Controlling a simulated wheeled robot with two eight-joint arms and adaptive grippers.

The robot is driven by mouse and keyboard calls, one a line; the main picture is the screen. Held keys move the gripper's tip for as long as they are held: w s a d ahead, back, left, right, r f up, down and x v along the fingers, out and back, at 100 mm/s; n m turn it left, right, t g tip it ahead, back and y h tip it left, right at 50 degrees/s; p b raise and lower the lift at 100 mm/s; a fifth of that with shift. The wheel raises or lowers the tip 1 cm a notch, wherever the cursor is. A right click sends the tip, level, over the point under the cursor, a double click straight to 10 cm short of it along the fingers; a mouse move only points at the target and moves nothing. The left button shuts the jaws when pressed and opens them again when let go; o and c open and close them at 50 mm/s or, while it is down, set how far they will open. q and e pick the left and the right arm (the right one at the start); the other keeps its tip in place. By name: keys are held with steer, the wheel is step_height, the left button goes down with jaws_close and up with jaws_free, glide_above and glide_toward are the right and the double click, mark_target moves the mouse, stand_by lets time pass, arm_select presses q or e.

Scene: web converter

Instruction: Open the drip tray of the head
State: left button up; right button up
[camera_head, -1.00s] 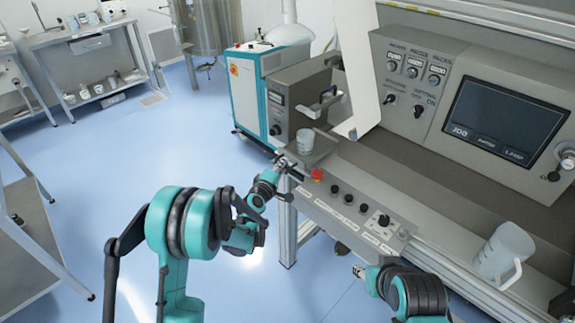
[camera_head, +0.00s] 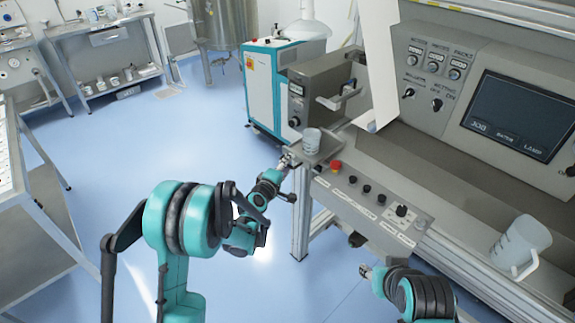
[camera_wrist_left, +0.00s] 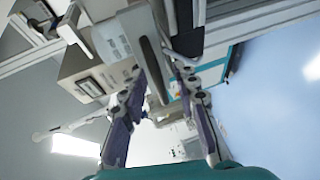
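The head is a grey box (camera_head: 318,84) with a small display and a bracket on its right side. A grey drip tray (camera_head: 328,152) sits below it, with a clear cup (camera_head: 311,140) standing on it. My left gripper (camera_head: 286,158) is at the tray's left front edge. In the left wrist view its two fingers (camera_wrist_left: 162,78) are spread, with a long grey edge (camera_wrist_left: 154,68) between or just beyond the tips; I cannot tell if they touch it. My right gripper (camera_head: 366,271) is low in the head view, below the button panel; its fingers are too small to read.
A red stop button (camera_head: 335,165) and black knobs sit on the panel (camera_head: 372,212) right of the tray. A clear jug (camera_head: 520,243) stands at the right. A white and teal cabinet (camera_head: 272,88) is behind. Blue floor (camera_head: 190,130) is open to the left.

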arm_select(q)
steer(key=v, duration=1.2)
steer(key=s+r+m+g, duration=0.45)
steer(key=s+m, duration=0.35)
steer(key=s, duration=0.3)
steer(key=s+a+f+m+g+y, duration=0.1)
steer(key=s+a, duration=0.3)
steer(key=s, duration=0.4)
steer(key=s+a+f+m+g+y, duration=0.1)
steer(key=s+a+m+y, duration=0.3)
steer(key=s, duration=0.5)
steer(key=shift+s+g, duration=0.2)
steer(key=shift+g, duration=0.65)
